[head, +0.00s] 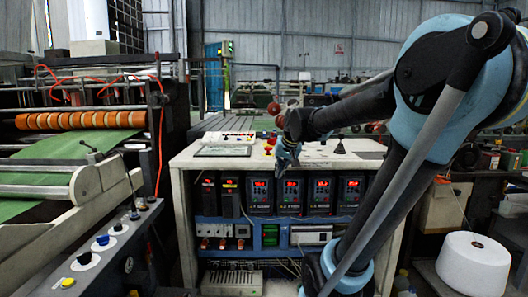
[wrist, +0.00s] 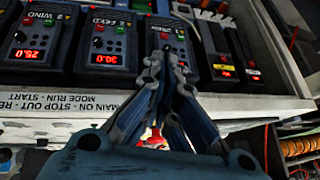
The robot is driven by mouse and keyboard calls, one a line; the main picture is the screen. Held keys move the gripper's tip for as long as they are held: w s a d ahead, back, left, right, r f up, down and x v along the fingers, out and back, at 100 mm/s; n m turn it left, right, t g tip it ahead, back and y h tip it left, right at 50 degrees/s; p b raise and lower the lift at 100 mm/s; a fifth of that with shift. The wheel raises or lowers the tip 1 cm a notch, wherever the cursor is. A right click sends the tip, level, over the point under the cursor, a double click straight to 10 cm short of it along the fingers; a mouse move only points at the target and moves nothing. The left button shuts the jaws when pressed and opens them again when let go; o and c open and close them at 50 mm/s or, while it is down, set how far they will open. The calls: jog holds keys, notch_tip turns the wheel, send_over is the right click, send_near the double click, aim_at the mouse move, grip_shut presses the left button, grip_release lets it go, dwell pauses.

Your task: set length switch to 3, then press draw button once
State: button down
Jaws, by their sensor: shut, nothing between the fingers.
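My gripper (head: 282,165) is in front of the upper front edge of the white control cabinet (head: 182,215) in the head view. In the wrist view its fingers (wrist: 166,52) are shut and empty, in front of a row of drive units with red digits. I cannot tell whether they touch a unit. A sloping grey control panel (head: 120,250) at the lower left of the head view carries a yellow button (head: 82,258), a blue button (head: 102,240) and several dark knobs or switches (head: 118,227). Their labels are unreadable, so I cannot tell which are the length switch and draw button.
The cabinet top holds a small screen (head: 223,150), red knobs and a black lever (head: 339,146). A roller machine with green sheet (head: 80,150) stands at the left. A white yarn cone (head: 473,262) is at the lower right. Open space lies above the sloping panel.

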jog(key=s+d+f+g, duration=0.1)
jog(key=s+d+f, duration=0.2)
jog(key=s+f, duration=0.3)
jog(key=s+d+f+g+h, duration=0.1)
jog(key=s+d+f, duration=0.2)
jog(key=s+f, duration=0.3)
jog(key=s+d+f+g+h, duration=0.1)
jog(key=s+f, duration=0.5)
jog(key=s, duration=0.7)
jog(key=shift+s+d+f+g, duration=0.25)
jog(key=shift+d+g, duration=0.25)
jog(key=shift+d, duration=0.75)
